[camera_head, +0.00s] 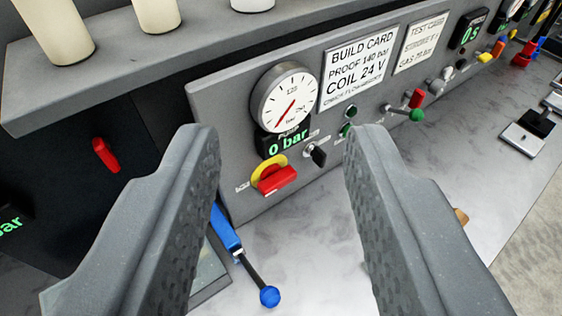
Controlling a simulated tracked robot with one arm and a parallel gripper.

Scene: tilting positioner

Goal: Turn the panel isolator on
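The panel isolator (277,179) is a red rotary handle on a yellow backing, low on the grey panel (226,104). A label beside it is too small to read surely. The handle lies roughly level, tilted slightly up to the right. My gripper (275,142) is open and empty. Its two grey fingers stand left and right of the isolator in the picture, apart from it. The isolator shows in the gap between them, with nothing gripped.
Above the isolator are a round gauge (286,98) and a green display reading 0 bar (285,143). A black switch (317,155) is at its right. A blue lever (243,256) stands below. A red handle (105,154) is at left. A shelf with pale cylinders overhangs the upper left.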

